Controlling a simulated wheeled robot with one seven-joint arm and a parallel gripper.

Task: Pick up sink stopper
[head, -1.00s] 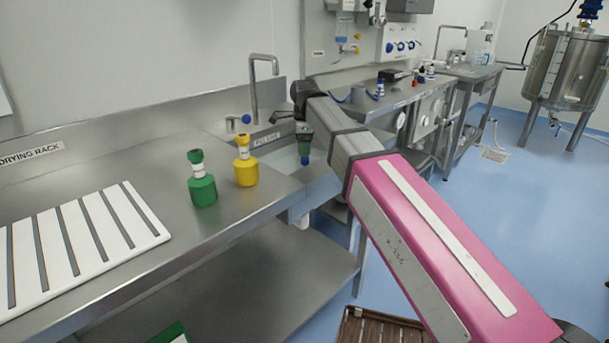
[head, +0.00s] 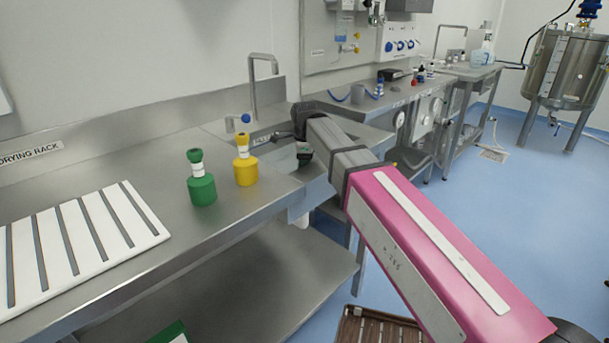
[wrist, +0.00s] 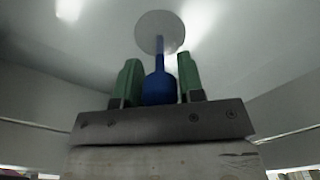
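The sink stopper is a blue bulb-shaped handle (wrist: 159,88) with a thin blue stem in the wrist view. The stem reaches a pale grey disc (wrist: 158,24); I cannot tell if this is the stopper's plate or the drain. My gripper (wrist: 159,70) has green fingers, one on each side of the blue handle. They look open, with very narrow gaps at the handle; contact is not clear. In the head view my gripper (head: 304,160) reaches down into the sink, and the stopper is hidden there.
A yellow bottle (head: 245,173) and a green bottle (head: 202,190) stand on the steel counter left of the sink. A tall faucet (head: 253,85) stands behind it. A white slotted drying rack (head: 150,237) lies farther left. Sink walls (wrist: 60,80) surround my gripper.

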